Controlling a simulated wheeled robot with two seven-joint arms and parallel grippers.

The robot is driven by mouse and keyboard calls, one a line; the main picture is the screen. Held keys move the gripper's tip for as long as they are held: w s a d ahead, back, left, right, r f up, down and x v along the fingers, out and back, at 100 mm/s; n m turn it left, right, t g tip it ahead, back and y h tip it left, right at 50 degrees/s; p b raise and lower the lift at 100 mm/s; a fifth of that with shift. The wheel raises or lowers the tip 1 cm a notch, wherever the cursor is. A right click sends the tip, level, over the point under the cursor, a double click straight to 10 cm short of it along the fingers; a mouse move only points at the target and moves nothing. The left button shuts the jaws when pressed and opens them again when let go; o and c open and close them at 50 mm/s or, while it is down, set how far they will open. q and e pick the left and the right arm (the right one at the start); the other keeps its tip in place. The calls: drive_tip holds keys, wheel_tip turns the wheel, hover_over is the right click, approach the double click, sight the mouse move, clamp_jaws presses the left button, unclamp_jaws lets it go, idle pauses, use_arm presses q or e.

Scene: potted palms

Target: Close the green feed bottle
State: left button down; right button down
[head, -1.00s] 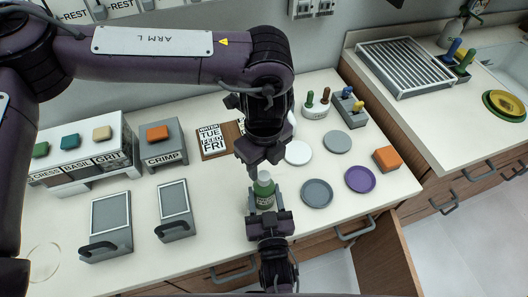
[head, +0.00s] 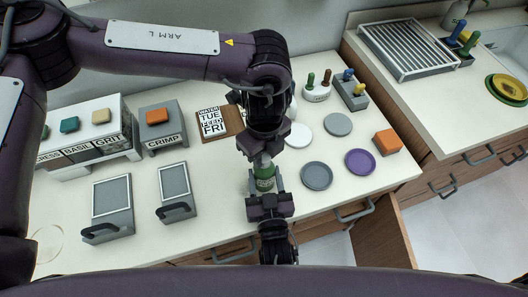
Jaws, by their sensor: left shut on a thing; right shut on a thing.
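The green feed bottle (head: 264,182) stands upright at the front of the counter, with a pale top partly showing. My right gripper (head: 267,194) is in front of it, low down, and shut on its body. My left gripper (head: 261,155) comes from above and is shut at the bottle's top. Its fingers and wrist hide most of that top, so I cannot tell cap from neck or how the cap sits.
A CRIMP box (head: 164,128) with an orange block and a sign board (head: 213,122) stand behind on the left. Two grey framed panels (head: 112,197) lie at front left. Several round plates (head: 317,176) and an orange block (head: 388,142) are right of the bottle.

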use_arm(q)
drive_tip(key=m, duration=0.3)
drive_tip(key=shift+m, duration=0.4)
drive_tip(key=m, duration=0.4)
drive_tip(key=shift+m, duration=0.3)
drive_tip(key=m, duration=0.7)
drive_tip(key=c, duration=1.1)
unclamp_jaws()
drive_tip(key=shift+c, duration=0.2)
drive_tip(key=shift+r, duration=2.25)
drive_tip(key=shift+c, duration=0.3)
